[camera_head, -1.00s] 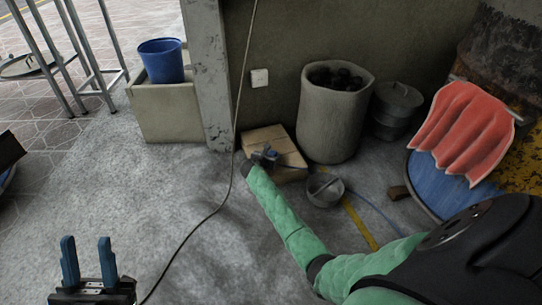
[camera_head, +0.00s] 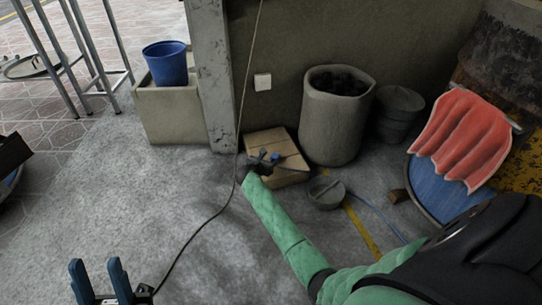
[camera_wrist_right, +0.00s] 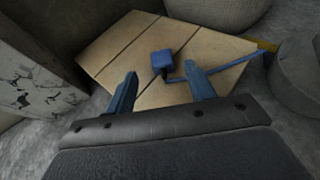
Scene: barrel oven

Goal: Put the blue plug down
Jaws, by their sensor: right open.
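The blue plug (camera_wrist_right: 163,61) lies on top of a wooden-slatted box (camera_wrist_right: 112,52), with its blue cable running off to the right. It also shows small in the head view (camera_head: 275,156), on the box top (camera_head: 265,143). My right gripper (camera_wrist_right: 160,76) is open, its blue fingers apart. The plug sits just beyond and between the fingertips, and no finger appears to grip it. In the head view my right gripper (camera_head: 264,160) is at the front of the box. My left gripper (camera_head: 98,268) is open and empty at the lower left, far from the box.
A tall grey bin (camera_head: 334,125) with dark lumps stands behind the box. A small grey pot (camera_head: 326,194) is to its right.

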